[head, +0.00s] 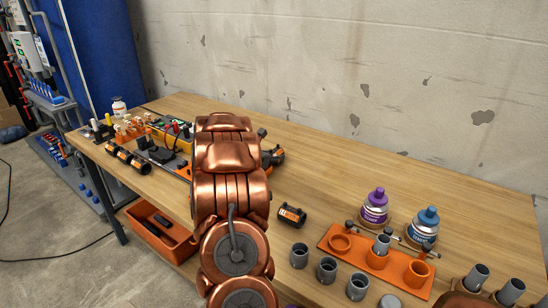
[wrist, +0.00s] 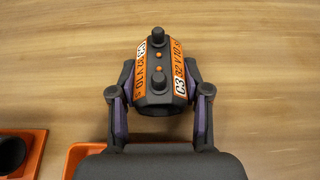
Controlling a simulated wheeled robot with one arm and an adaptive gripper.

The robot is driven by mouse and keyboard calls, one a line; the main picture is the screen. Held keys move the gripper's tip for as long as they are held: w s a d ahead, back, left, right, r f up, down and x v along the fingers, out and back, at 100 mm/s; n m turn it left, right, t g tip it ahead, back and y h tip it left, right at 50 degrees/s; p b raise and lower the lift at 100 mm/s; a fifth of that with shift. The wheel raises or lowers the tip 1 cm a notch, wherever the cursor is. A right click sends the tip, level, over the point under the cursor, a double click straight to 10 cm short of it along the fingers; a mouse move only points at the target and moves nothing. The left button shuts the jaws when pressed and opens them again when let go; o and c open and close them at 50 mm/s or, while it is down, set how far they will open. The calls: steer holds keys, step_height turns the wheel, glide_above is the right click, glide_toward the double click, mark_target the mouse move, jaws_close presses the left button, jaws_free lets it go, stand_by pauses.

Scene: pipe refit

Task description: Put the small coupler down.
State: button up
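In the wrist view my gripper (wrist: 160,88) has one finger against each side of a small dark coupler (wrist: 157,99). The coupler has orange labels with white marks and two dark studs. The wood tabletop lies behind it; the gap between coupler and table is not clear. In the head view my copper arm hides most of the gripper, and dark and orange parts show just right of it. Another black coupler with an orange label (head: 292,215) lies free on the table, right of my arm.
An orange rack (head: 336,258) with grey fittings stands at the right, near purple (head: 375,207) and blue-capped (head: 423,227) cans. Several grey sockets stand in front. Tools and larger black couplers (head: 128,158) crowd the left. The table's back middle is bare. An orange edge (wrist: 84,152) shows below my gripper.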

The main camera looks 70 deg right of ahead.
steer(key=o, duration=0.4)
steer(key=shift+s+a+f, duration=0.1)
steer(key=shift+a+f, duration=0.05)
steer(key=shift+f, duration=0.4)
steer(key=shift+s+a+f, duration=0.1)
steer(key=shift+f, duration=0.4)
steer(key=shift+o, duration=0.2)
steer(key=shift+f, duration=0.1)
steer(key=shift+a, duration=0.1)
steer(key=shift+w+r+p, duration=0.15)
steer(key=shift+r+p, duration=0.35)
steer(key=shift+p, duration=0.1)
steer(key=v, duration=0.4)
steer(key=r+v, duration=0.1)
steer(key=v, duration=0.7)
steer(key=shift+d+r, duration=0.3)
steer(key=shift+d, duration=0.05)
